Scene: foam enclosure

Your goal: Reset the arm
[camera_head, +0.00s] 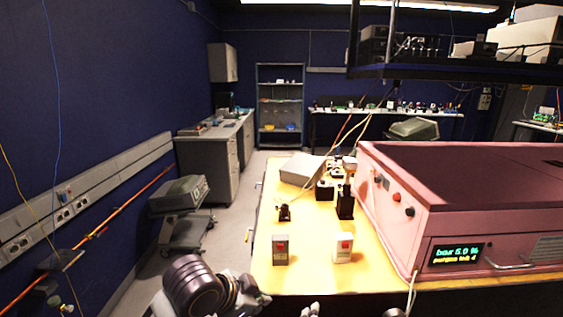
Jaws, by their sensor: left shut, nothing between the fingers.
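My left arm comes in at the bottom, left of the middle, as a dark, ribbed link in front of the table's near left corner. The tip of my left gripper (311,311) just shows at the bottom edge, below the table's front edge. It is shut and holds nothing; most of it is cut off by the frame. It is apart from the things on the table. I cannot make out my right gripper.
The yellow table (312,249) bears two small boxes with red tops (280,249) (343,248), black devices (345,203) and a grey box (301,168). A pink machine (455,190) with a lit display fills its right.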

